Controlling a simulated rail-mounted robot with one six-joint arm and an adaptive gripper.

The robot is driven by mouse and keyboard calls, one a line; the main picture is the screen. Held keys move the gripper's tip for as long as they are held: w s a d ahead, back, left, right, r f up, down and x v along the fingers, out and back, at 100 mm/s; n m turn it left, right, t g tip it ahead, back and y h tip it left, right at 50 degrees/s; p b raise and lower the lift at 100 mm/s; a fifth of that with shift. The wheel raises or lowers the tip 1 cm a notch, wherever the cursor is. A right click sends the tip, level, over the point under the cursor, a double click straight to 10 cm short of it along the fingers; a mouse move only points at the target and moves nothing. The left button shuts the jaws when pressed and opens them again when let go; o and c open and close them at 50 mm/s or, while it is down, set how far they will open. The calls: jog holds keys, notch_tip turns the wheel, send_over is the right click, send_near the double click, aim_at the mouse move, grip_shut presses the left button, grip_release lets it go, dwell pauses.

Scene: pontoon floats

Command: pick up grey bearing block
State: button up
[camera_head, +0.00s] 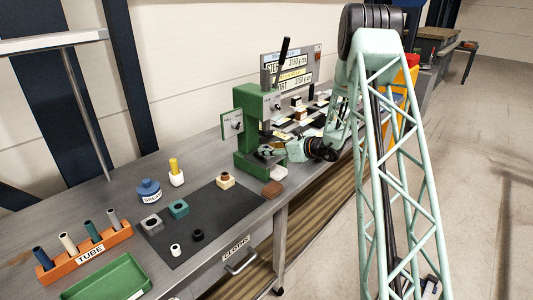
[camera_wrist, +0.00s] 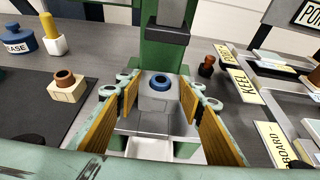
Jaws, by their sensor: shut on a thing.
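My gripper (camera_wrist: 160,98) reaches into the green press (camera_head: 250,125) and is shut on a grey bearing block (camera_wrist: 158,104) with a blue bush in its top. The block is between the yellow-brown finger pads, under the press column, which also shows in the wrist view (camera_wrist: 166,50). In the head view my gripper (camera_head: 267,151) is at the press, and the held block is hard to make out there. Another grey block (camera_head: 151,225) with an open bore sits on the dark mat at left, beside a teal block (camera_head: 178,209).
A tan block (camera_head: 225,181) with a brown bush stands on the dark mat (camera_head: 216,222). An orange tube rack (camera_head: 84,256), a green tray (camera_head: 108,280) and a blue grease pot (camera_head: 149,191) are at left. Labelled places, including a keel sign (camera_wrist: 240,84), lie right of the press.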

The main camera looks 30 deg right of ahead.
jog(key=shift+r, duration=0.15)
jog(key=shift+c, duration=0.2)
jog(key=shift+r, duration=1.55)
jog(key=shift+s+r, duration=0.1)
jog(key=shift+s, duration=0.1)
jog(key=s+r, duration=0.1)
jog(key=s, duration=1.4)
jog(key=shift+s+r, duration=0.25)
jog(key=shift+s, duration=0.05)
